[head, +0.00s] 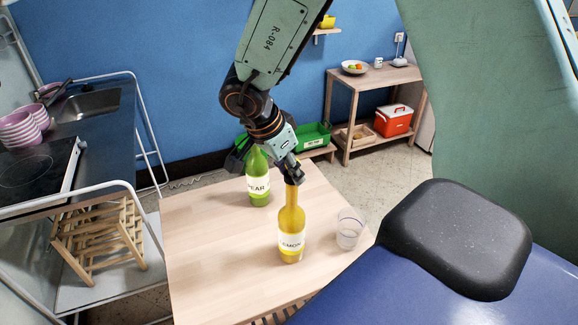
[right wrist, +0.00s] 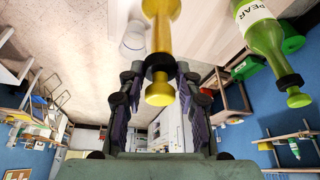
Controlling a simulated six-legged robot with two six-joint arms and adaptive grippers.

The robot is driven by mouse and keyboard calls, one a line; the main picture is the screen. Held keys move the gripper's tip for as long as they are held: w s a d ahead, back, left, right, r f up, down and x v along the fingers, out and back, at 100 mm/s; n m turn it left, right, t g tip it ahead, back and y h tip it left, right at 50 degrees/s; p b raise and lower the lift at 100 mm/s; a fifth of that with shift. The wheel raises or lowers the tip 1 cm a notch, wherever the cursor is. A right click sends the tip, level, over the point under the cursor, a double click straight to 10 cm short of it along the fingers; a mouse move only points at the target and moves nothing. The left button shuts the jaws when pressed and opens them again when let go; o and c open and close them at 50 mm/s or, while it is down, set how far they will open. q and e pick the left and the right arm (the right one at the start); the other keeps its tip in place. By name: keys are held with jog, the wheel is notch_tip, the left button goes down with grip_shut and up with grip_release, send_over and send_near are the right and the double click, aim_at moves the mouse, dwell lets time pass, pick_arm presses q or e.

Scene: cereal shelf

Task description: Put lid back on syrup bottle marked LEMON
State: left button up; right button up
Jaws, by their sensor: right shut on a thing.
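The yellow LEMON bottle (head: 291,240) stands upright on the wooden table (head: 205,270). My right gripper (head: 292,176) is directly above its neck, fingers pointing down. In the right wrist view the bottle's neck (right wrist: 160,40) runs to a dark band and a yellow lid (right wrist: 159,94) between the fingers. My right gripper (right wrist: 160,100) is shut on this lid. The lid is in line with the neck; I cannot tell whether it is fully seated. My left gripper is not in view.
A green PEAR bottle (head: 258,182) stands behind and left of the LEMON bottle, close to my right arm; its lid end (right wrist: 298,98) shows in the wrist view. A clear glass (head: 349,230) stands to the right. The table's left and front are clear.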

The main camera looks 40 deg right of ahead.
jog(key=shift+w+f, duration=0.1)
dwell(0.4)
jog(key=shift+p, duration=0.4)
dwell(0.3)
jog(key=shift+p, duration=0.45)
jog(key=shift+f+p, duration=0.1)
jog(key=shift+p, duration=0.35)
dwell(0.9)
jog(key=o, duration=0.9)
